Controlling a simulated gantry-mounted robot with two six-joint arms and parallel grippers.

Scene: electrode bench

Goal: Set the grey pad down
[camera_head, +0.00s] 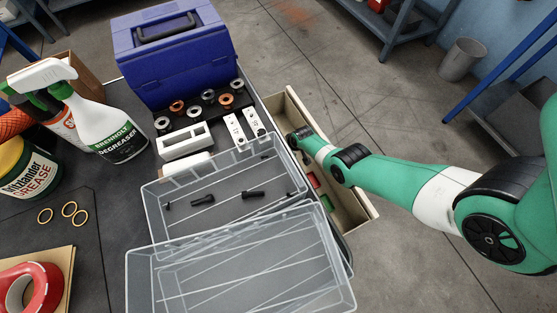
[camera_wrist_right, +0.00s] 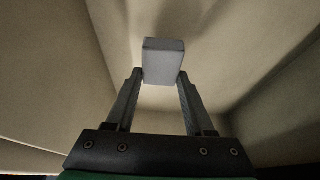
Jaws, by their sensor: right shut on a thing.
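The grey pad (camera_wrist_right: 163,62) is a small light-grey block between the fingertips of my right gripper (camera_wrist_right: 160,82) in the right wrist view. The gripper is shut on it. Beige walls surround the pad there, with a lit beige surface behind it; I cannot tell whether the pad touches that surface. In the head view my right arm reaches into the open drawer (camera_head: 361,211) at the bench's right side. The right fingers and the pad are hidden there. My left gripper does not show.
A clear open case (camera_head: 148,200) with black bolts lies on the bench, its edge close to the drawer. Red and green items (camera_head: 326,203) lie in the drawer near my arm. A blue toolbox (camera_head: 180,65), a degreaser bottle (camera_head: 100,125) and a grease tub (camera_head: 28,170) stand farther left.

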